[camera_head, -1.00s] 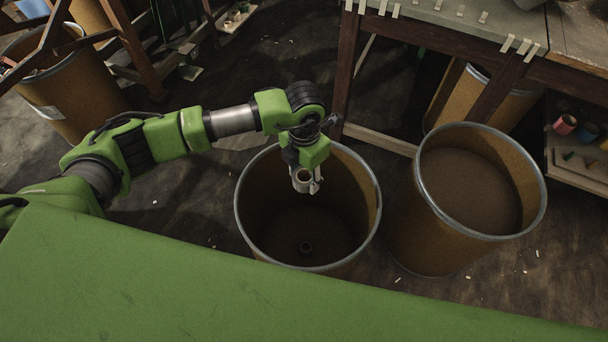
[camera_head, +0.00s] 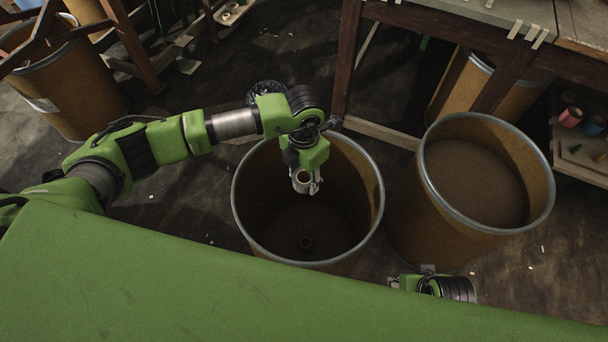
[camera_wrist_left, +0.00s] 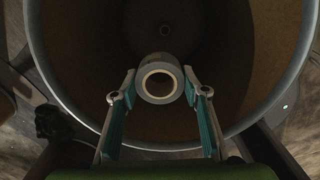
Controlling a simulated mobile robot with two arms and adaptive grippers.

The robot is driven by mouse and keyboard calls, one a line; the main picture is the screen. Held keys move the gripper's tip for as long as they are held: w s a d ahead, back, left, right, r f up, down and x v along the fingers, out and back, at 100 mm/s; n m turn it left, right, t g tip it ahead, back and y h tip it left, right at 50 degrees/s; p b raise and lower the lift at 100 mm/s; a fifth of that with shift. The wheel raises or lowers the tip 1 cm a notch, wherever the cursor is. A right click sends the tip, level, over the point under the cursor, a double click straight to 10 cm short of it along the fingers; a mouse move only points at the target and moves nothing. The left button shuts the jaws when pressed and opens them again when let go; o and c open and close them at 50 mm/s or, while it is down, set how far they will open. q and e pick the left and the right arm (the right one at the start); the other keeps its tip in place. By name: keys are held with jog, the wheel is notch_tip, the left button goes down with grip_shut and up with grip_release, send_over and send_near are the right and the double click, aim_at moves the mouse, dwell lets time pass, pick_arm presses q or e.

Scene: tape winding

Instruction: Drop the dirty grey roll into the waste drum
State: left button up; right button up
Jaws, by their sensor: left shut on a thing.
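The grey roll (camera_wrist_left: 158,82) is a short pale grey ring with an open bore. It sits between the fingertips of my left gripper (camera_head: 304,184), which is shut on it. It also shows in the head view (camera_head: 302,178), small and partly covered by the fingers. My left gripper points down and holds the roll above the open mouth of a brown drum with a grey metal rim (camera_head: 238,226). The drum's rim and inner wall surround the roll in the left wrist view (camera_wrist_left: 285,75). A small dark ring (camera_head: 305,243) lies on the drum's floor. My right gripper is not visible.
A second brown drum (camera_head: 450,236), with a brown surface high inside it, stands just right. A wooden workbench (camera_head: 455,40) stands behind. Another drum (camera_head: 85,95) stands at the far left. My green body panel covers the front. Part of my right arm (camera_head: 445,287) shows at lower right.

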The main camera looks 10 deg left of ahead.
aim_at(304, 177)
dwell(0.3)
pick_arm(q)
jog(key=o, duration=1.2)
notch_tip(304, 177, up, 12)
jog(key=shift+f, duration=0.1)
